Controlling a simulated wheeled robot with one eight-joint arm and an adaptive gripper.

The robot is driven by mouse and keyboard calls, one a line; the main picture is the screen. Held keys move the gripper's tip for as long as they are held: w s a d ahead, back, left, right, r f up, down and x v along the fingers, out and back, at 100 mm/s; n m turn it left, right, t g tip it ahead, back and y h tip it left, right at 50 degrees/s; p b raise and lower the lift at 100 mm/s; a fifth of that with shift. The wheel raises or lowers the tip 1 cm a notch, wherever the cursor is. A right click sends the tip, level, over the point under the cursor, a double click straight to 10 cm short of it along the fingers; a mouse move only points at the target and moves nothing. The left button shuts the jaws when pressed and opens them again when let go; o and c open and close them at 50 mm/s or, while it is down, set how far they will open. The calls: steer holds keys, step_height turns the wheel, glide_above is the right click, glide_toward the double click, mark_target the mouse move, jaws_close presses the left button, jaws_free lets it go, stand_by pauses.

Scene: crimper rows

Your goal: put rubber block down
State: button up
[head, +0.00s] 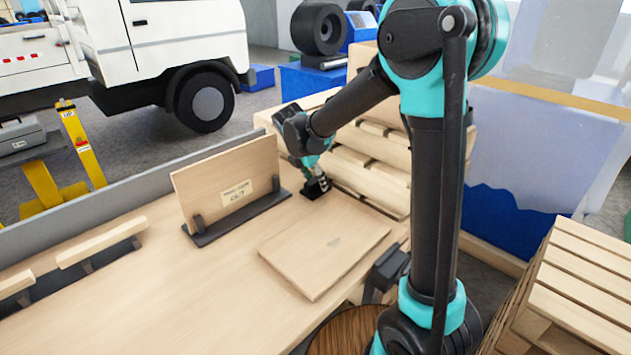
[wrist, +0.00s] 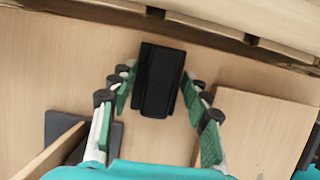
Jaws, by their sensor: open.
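The rubber block (wrist: 160,80) is black and lies on the wooden table top, seen from above in the wrist view. My gripper (wrist: 157,85) is open, with one green-padded finger on each side of the block and narrow gaps between pads and block. In the head view my gripper (head: 318,184) is low over the table's far right corner. Only a dark bit of the block (head: 310,193) shows there beneath the fingers.
A wooden board (head: 222,181) stands upright in a dark holder left of my gripper. A flat wooden panel (head: 325,250) lies on the table (head: 190,290) in front. Stacked pallets (head: 370,165) stand close behind on the right. The table's left middle is clear.

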steer(key=v, duration=1.2)
